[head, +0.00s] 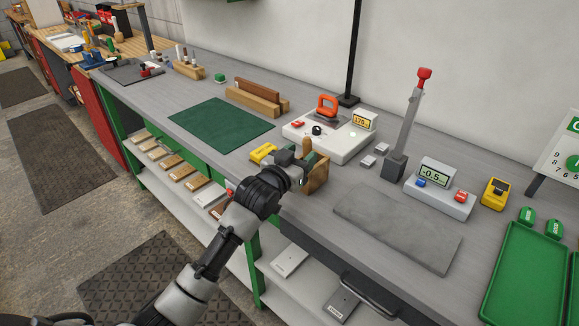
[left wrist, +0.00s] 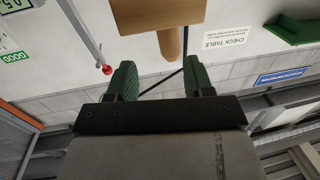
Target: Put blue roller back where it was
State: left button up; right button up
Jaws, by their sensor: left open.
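I cannot make out a blue roller for certain in either view. My left gripper (head: 303,158) is over the front of the grey bench, at a small wooden box (head: 318,176). In the left wrist view its green-padded fingers (left wrist: 166,82) are apart, with nothing between them. A wooden piece with a rounded handle (left wrist: 170,44) shows just beyond the fingertips. In the head view a wooden handle (head: 306,146) stands up at the box, partly hidden by the gripper. The inside of the box is hidden. My right gripper is not in view.
A green mat (head: 220,124), a yellow item (head: 263,153) and a white device (head: 340,148) are near the gripper. A grey slab (head: 398,236), a lever stand (head: 395,166), a display unit (head: 440,197) and a green tray (head: 528,280) are to the right. Boards lie on the lower shelf.

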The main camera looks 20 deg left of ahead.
pick_arm(q)
jog(key=s, duration=0.2)
jog(key=s+a, duration=0.1)
jog(key=s, duration=0.1)
jog(key=shift+s, duration=0.4)
